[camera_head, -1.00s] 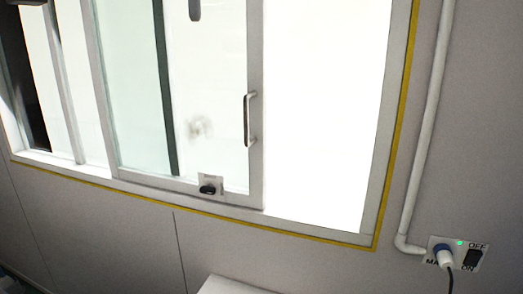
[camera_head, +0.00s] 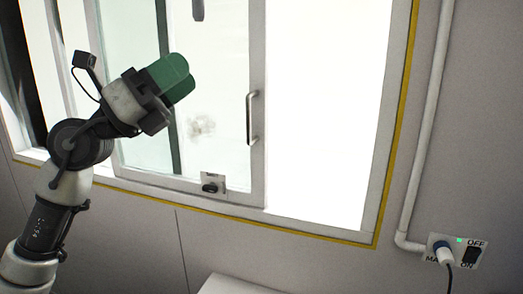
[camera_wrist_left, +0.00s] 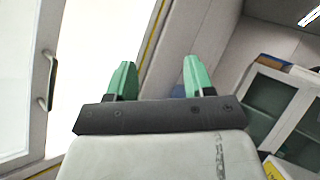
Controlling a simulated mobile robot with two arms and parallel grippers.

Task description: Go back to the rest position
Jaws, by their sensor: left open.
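My left gripper (camera_head: 172,78) is raised in front of the glass sliding window at the left of the head view. Its green fingers point up and to the right and hold nothing. In the left wrist view the two green fingertips (camera_wrist_left: 158,78) stand wide apart with nothing between them. My right gripper is in neither view.
The sliding window (camera_head: 250,190) has a vertical handle (camera_head: 252,118) and a small black latch (camera_head: 211,184). A power switch panel (camera_head: 470,256) with a green light and a plugged cable is at lower right. The left wrist view shows a glass-fronted cabinet (camera_wrist_left: 301,110).

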